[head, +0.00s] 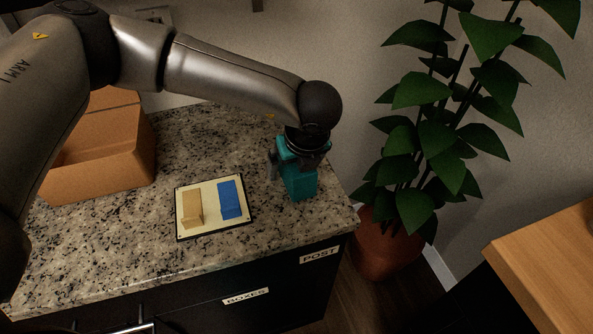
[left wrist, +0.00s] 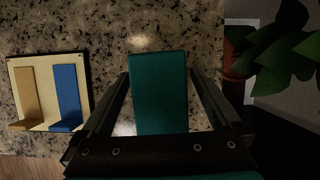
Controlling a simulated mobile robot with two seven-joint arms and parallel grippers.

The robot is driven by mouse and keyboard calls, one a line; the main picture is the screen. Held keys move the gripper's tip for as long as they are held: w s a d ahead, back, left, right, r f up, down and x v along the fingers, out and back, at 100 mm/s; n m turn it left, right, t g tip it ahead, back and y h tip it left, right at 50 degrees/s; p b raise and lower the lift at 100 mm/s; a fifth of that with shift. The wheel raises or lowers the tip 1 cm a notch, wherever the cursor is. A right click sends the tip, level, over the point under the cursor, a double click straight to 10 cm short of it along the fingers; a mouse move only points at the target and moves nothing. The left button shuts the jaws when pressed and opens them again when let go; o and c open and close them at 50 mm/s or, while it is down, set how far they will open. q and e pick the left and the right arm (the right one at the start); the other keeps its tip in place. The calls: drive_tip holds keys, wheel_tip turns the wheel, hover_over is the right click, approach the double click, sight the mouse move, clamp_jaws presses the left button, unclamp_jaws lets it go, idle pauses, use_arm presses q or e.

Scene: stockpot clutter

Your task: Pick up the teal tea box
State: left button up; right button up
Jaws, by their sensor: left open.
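The teal tea box (head: 302,184) stands upright on the speckled granite counter, near its right end. My left gripper (head: 300,163) is over the box, pointing down. In the left wrist view the teal box (left wrist: 158,95) lies between the two fingers of my open left gripper (left wrist: 158,78), with a gap of counter visible on each side. The upper part of the box is partly hidden by the gripper in the head view. My right gripper is in neither view.
A cream board (head: 208,222) with a tan block (head: 191,207) and a blue block (head: 230,199) lies left of the box. An open cardboard box (head: 105,160) stands at the back left. A potted plant (head: 415,150) stands beyond the counter's right edge.

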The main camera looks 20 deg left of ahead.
use_arm(q)
drive_tip(key=shift+f, duration=0.1)
idle(0.5)
drive_tip(key=c, duration=1.5)
